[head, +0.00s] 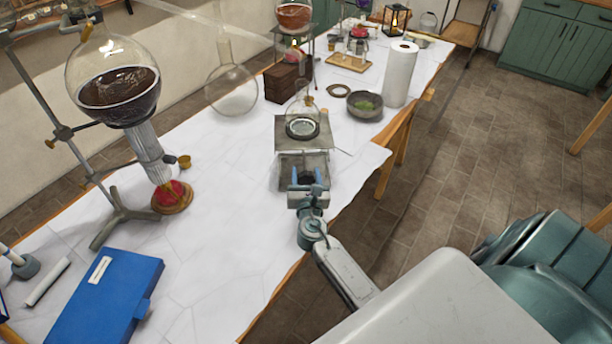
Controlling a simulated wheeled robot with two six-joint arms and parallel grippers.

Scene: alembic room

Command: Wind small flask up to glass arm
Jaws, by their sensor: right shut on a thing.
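The small flask (303,112), clear glass with a stopper, stands upright on the top plate of a grey lab jack (286,133) in the middle of the table. The jack's lower part (287,163) shows below the plate. My right gripper (307,179) is at the jack's near side, shut on a dark knob (306,178) that its blue-tipped fingers partly hide. A glass arm above the flask is hard to make out; I cannot tell the gap between them. My left gripper is not in view.
A stand with a large flask of dark liquid (120,95) over a burner (172,195) is at left. A big clear flask (232,92), dark blocks (287,82), a bowl (365,103) and a paper roll (400,75) stand farther back. A blue folder (105,298) lies in front.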

